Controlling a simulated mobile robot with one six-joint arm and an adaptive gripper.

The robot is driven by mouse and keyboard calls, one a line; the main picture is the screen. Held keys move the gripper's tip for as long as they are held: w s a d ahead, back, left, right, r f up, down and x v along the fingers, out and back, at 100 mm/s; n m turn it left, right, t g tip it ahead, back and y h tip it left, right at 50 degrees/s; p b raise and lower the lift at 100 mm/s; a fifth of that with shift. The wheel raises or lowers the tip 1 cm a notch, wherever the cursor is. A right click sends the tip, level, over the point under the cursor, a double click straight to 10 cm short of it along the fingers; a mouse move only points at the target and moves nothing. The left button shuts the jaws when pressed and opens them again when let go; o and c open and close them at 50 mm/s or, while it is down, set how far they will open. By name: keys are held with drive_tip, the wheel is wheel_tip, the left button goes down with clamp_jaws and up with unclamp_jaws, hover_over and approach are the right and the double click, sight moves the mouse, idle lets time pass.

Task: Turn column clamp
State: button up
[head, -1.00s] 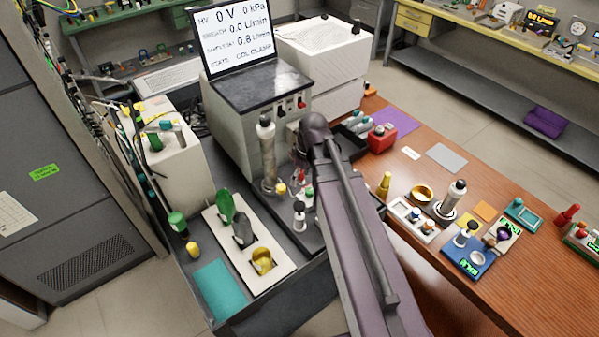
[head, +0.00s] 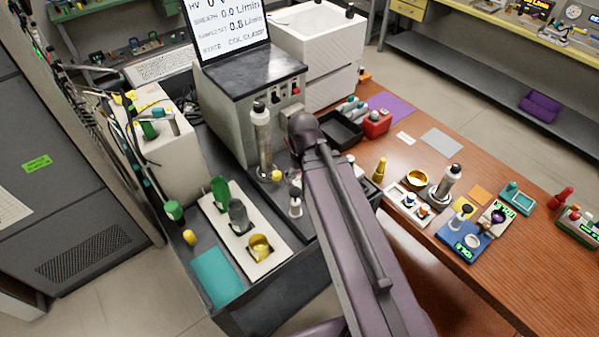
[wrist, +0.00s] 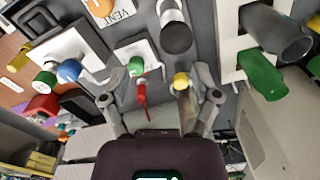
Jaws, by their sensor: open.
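I cannot tell which of these is the column clamp. My gripper (wrist: 160,86) is open, its fingers spread either side of the red lever and the yellow-tipped part, holding nothing visible. In the head view my own arm hides the gripper.
A white holder plate (head: 268,262) with green, grey and yellow parts lies left of my arm, near a teal mat (head: 217,278). A black tray (head: 342,130) and red container (head: 376,123) are behind right. The wooden table (head: 440,270) holds several small items.

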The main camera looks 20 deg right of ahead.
drive_tip(key=w+d+r+n+t+y+p, duration=0.2)
drive_tip(key=w+r+t+p, duration=0.6)
drive_tip(key=w+r, duration=0.8)
drive_tip(key=shift+w+d+r+n+y+p, duration=0.25)
drive_tip(key=shift+w+n+y+p, duration=0.5)
drive_tip(key=shift+w+p, duration=1.1)
drive_tip(key=shift+w+a+b, duration=0.1)
drive_tip(key=shift+w+b, duration=0.15)
drive_tip(key=shift+b, duration=0.1)
drive_tip(key=s+a+f+m+g+h+b, duration=0.1)
drive_tip(key=s+f+g+b, duration=0.3)
drive_tip(key=s+f, duration=0.4)
drive_tip(key=s+a+f+m+g+h+b, duration=0.1)
drive_tip(key=s+f+m+g+h+b, duration=0.1)
drive_tip(key=s+f+b, duration=0.5)
drive_tip(key=s+f+m+g, duration=0.1)
drive_tip(key=s+g, duration=0.1)
drive_tip(key=s, duration=0.4)
drive_tip(key=shift+f+h, duration=0.25)
drive_tip(key=shift+h, duration=0.1)
drive_tip(key=shift+a+m, duration=0.1)
drive_tip(key=shift+m, duration=0.15)
